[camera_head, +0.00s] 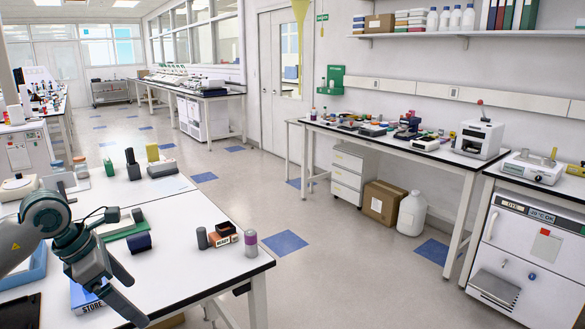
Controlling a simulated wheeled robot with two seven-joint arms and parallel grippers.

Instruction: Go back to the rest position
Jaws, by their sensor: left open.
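My left arm reaches in from the left edge, over the near white bench (195,232). Its gripper (137,302) points down and to the right, with its fingers apart and nothing between them. It hangs in front of the bench's near part and partly covers a blue box marked STORE (84,297). My right gripper is not in view. A white benchtop machine (480,138) stands on the right-hand bench, far from the gripper.
On the near bench stand a small box marked READY (223,242), a grey cylinder (202,238), a purple-and-white cylinder (251,243) and a dark blue block (139,242). A cardboard box (383,202) and white jug (412,214) stand under the right-hand bench. The middle floor is clear.

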